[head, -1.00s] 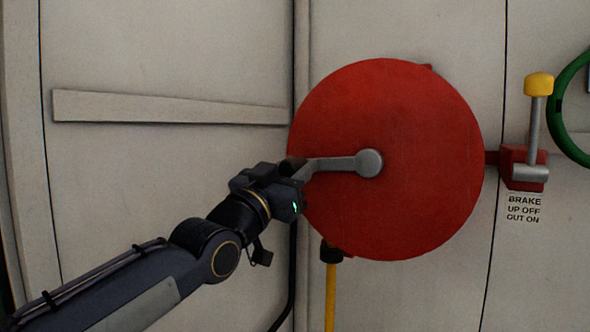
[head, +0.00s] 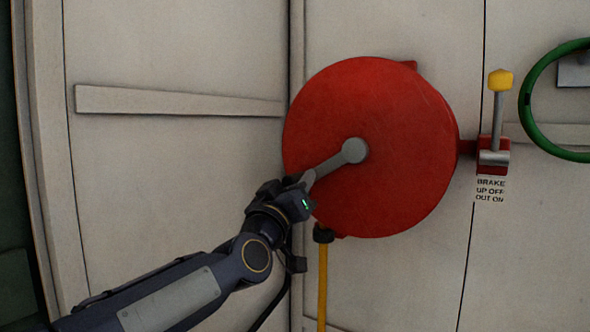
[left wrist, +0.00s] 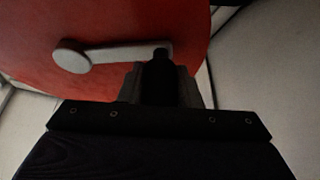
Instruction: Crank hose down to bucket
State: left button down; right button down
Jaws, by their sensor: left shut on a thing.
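The red hose reel (head: 400,110) is fixed to the wall in the head view. Its grey crank (head: 335,163) runs from the reel's centre down to the left. My left gripper (head: 301,187) is shut on the dark crank handle at the crank's outer end. The left wrist view shows the crank (left wrist: 115,53) and the dark handle (left wrist: 160,78) between my fingers, with the red reel (left wrist: 120,22) behind. A yellow hose (head: 322,285) hangs below the reel from a black fitting (head: 323,234). No bucket is in view. My right gripper is not in view.
A brake lever (head: 498,110) with a yellow knob stands upright right of the reel, above a label reading "BRAKE UP OFF OUT ON" (head: 490,190). A green ring (head: 530,115) is at the right edge. The pale panelled wall (head: 180,190) is close behind.

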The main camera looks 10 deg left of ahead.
aim_at(355, 209)
pick_arm(q)
jog(key=shift+s+d+f+n+y, duration=0.1)
jog(key=shift+d+f+n+y, duration=0.3)
jog(key=shift+n, duration=0.3)
jog(key=d+f+n+y+p, duration=0.1)
jog(key=n, duration=0.2)
jog(key=s+d+f+n+g+y+p, duration=0.1)
jog(key=d+n+p, duration=0.1)
jog(key=n, duration=0.1)
jog(key=s+d+f+n+y+p, duration=0.1)
jog(key=d+f+n, duration=0.1)
jog(key=n, duration=0.1)
jog(key=shift+s+d+g+y, duration=0.15)
jog(key=shift+d+g+y, duration=0.1)
jog(key=shift+g+y, duration=0.05)
jog(key=d+n+p, duration=0.1)
jog(key=s+d+n+g+p, duration=0.1)
jog(key=n, duration=0.1)
jog(key=shift+d+f+y, duration=0.15)
jog(key=shift+d+y, duration=0.15)
jog(key=shift+d, duration=0.05)
jog(key=shift+s+d+n+g+p, duration=0.3)
jog(key=shift+d+n, duration=0.2)
jog(key=shift+n, duration=0.15)
jog(key=shift+s+d+n+g+p, duration=0.15)
jog(key=shift+d+n+g+p, duration=0.1)
jog(key=shift+d+n, duration=0.3)
jog(key=shift+a, duration=0.1)
jog(key=c, duration=1.1)
grip_release()
